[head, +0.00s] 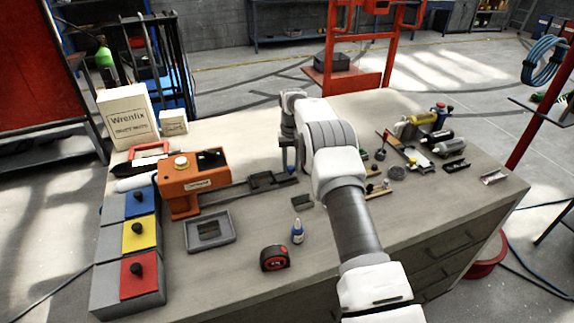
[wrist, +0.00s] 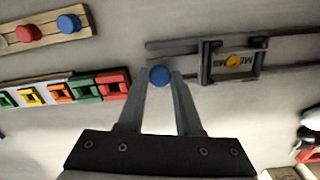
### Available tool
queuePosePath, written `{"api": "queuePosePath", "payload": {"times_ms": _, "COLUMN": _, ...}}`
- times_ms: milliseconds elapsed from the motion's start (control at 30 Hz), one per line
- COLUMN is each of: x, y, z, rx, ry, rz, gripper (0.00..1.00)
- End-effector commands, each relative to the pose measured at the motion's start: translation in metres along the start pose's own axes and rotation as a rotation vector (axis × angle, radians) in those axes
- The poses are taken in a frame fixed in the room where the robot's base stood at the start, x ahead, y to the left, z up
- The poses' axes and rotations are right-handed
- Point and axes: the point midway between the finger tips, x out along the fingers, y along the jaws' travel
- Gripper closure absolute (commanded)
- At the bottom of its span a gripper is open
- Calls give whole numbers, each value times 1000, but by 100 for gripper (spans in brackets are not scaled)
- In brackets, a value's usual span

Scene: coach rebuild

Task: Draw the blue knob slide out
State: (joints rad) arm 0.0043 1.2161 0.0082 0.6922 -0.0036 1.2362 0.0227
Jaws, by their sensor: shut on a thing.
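In the wrist view, the round blue knob (wrist: 159,75) sits between my gripper's fingertips (wrist: 161,77), and the two fingers are shut on it. The knob is at the left end of a grey slide (wrist: 184,47) that runs right into a dark bracket. A yellow knob (wrist: 232,61) shows within the bracket frame. In the head view, my gripper (head: 290,172) points down at the right end of the dark rail (head: 228,190), and my arm partly hides that spot. The blue knob cannot be made out clearly there.
An orange block (head: 190,184) stands at the rail's left end. A grey tray (head: 210,233), a tape measure (head: 275,257) and a small blue-capped bottle (head: 297,231) lie in front. In the wrist view, a row of coloured squares (wrist: 62,92) and a wooden strip (wrist: 45,34) lie left.

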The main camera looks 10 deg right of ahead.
Motion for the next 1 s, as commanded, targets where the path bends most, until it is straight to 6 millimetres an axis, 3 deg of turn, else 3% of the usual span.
{"api": "queuePosePath", "payload": {"times_ms": 33, "x": -1, "y": 6, "z": -2, "rx": 3, "ry": 7, "rz": 9, "gripper": 100}}
{"api": "queuePosePath", "payload": {"times_ms": 67, "x": -1, "y": 6, "z": -2, "rx": 4, "ry": 7, "rz": 9, "gripper": 64}}
{"api": "queuePosePath", "payload": {"times_ms": 233, "x": -1, "y": 5, "z": -2, "rx": 4, "ry": 7, "rz": 8, "gripper": 36}}
{"api": "queuePosePath", "payload": {"times_ms": 500, "x": -2, "y": 3, "z": -1, "rx": 3, "ry": 5, "rz": 6, "gripper": 36}}
{"api": "queuePosePath", "payload": {"times_ms": 667, "x": -17, "y": 3, "z": -2, "rx": 2, "ry": 7, "rz": 5, "gripper": 36}}
{"api": "queuePosePath", "payload": {"times_ms": 1000, "x": -98, "y": 3, "z": -2, "rx": 3, "ry": 9, "rz": 6, "gripper": 36}}
